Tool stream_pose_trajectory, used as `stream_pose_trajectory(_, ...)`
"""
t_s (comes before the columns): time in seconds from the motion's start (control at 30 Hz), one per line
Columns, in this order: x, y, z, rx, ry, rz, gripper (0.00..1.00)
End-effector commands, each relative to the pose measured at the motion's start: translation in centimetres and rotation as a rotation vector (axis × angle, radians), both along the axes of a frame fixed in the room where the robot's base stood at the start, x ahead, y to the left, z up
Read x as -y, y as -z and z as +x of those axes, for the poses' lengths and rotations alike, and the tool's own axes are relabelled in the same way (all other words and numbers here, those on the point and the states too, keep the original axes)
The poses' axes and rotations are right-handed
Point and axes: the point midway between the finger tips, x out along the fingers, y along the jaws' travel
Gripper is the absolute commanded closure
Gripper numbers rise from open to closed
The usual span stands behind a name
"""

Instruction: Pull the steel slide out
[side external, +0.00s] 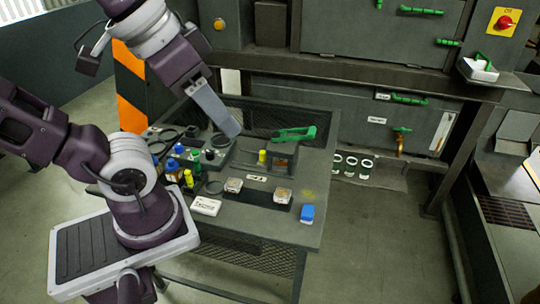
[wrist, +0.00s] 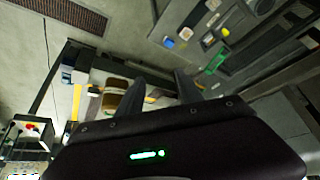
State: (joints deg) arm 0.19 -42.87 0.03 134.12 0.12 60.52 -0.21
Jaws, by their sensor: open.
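A pale steel plate (side external: 442,133) stands at the right end of the dark machine's lower front, the likeliest steel slide; I cannot tell for sure. Green handles (side external: 409,99) sit on the machine front left of it. My gripper (side external: 232,128) hangs over the back of the work table, left of and well apart from the plate. In the side view its fingers overlap into one grey shape. In the wrist view my gripper (wrist: 153,75) shows two separate fingers, open, with nothing held between them. I cannot make out the plate in the wrist view.
The work table (side external: 268,228) carries bottles, small boxes, a blue block (side external: 307,213) and a green-handled tool (side external: 295,133). Several white-and-green cups (side external: 351,165) stand below the machine. A yellow panel with a red knob (side external: 505,21) is upper right.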

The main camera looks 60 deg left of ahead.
Motion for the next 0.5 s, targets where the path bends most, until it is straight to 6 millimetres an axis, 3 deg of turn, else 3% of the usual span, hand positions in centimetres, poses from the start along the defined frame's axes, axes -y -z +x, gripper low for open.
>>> stream_pose_trajectory(0.03, -0.1, -2.0, 0.5, 0.001, 0.001, 0.004, 0.57)
stream_pose_trajectory(0.27, -4.7, -7.1, 9.2, -0.147, 0.097, 0.109, 0.57)
stream_pose_trajectory(0.4, -10.1, -8.6, 15.3, -0.247, 0.180, 0.150, 0.57)
stream_pose_trajectory(0.5, -14.4, -8.4, 18.6, -0.310, 0.245, 0.163, 0.57)
